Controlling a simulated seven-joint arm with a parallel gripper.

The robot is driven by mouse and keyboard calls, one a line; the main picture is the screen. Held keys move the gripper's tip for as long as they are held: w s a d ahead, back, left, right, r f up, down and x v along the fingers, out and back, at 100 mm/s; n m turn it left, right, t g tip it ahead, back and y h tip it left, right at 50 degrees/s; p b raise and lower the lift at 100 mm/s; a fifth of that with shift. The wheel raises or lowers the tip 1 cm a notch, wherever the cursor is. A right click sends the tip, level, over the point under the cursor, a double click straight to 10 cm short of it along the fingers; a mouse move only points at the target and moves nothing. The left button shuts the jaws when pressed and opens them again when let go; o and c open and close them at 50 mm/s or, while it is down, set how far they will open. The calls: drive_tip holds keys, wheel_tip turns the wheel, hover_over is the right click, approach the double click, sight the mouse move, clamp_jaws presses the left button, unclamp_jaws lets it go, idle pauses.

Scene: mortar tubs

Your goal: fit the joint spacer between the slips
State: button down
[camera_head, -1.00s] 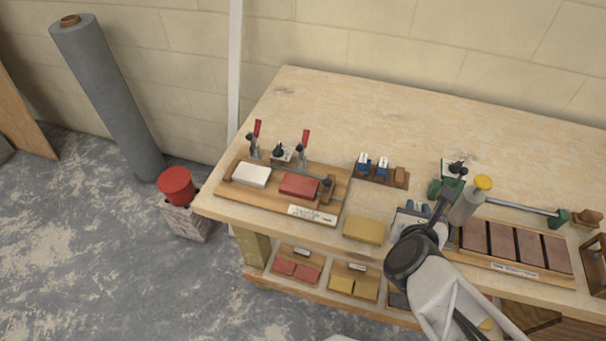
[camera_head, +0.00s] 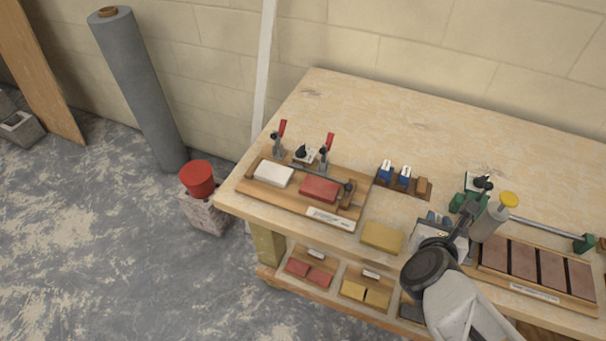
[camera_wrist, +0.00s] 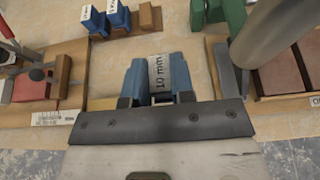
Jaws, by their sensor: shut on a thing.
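My gripper (camera_wrist: 158,95) is shut on a blue joint spacer (camera_wrist: 158,72) whose white face reads "10 mm". In the head view my gripper (camera_head: 436,222) hangs over the bench right of the yellow slip, and my wrist hides much of it. A white slip (camera_head: 273,174) and a red slip (camera_head: 320,189) lie side by side on a wooden jig board (camera_head: 296,207), with a narrow gap between them. The red slip also shows at the left of the wrist view (camera_wrist: 36,87). The gripper is well right of the jig, and the spacer is apart from both slips.
Red-handled clamps (camera_head: 326,150) stand behind the slips. A rack (camera_head: 417,193) with two blue spacers and a wooden block sits between jig and gripper, farther back. A yellow block (camera_head: 382,237) lies near the front edge. A grey cylinder (camera_head: 489,222) and brown slips (camera_head: 523,259) are at right.

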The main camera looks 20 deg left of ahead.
idle(0.3)
drive_tip(key=a, duration=0.1)
hover_over(286, 178)
drive_tip(key=d, duration=0.1)
drive_tip(key=shift+w+d+r, duration=0.1)
drive_tip(key=shift+d+r, duration=0.1)
drive_tip(key=shift+r, duration=0.2)
drive_tip(key=shift+a+f, duration=0.25)
drive_tip(key=shift+a, duration=0.5)
drive_tip(key=shift+f, duration=0.15)
idle(0.4)
drive_tip(key=shift+f, duration=1.85)
drive_tip(key=shift+s+f, duration=0.15)
drive_tip(key=shift+s, duration=0.05)
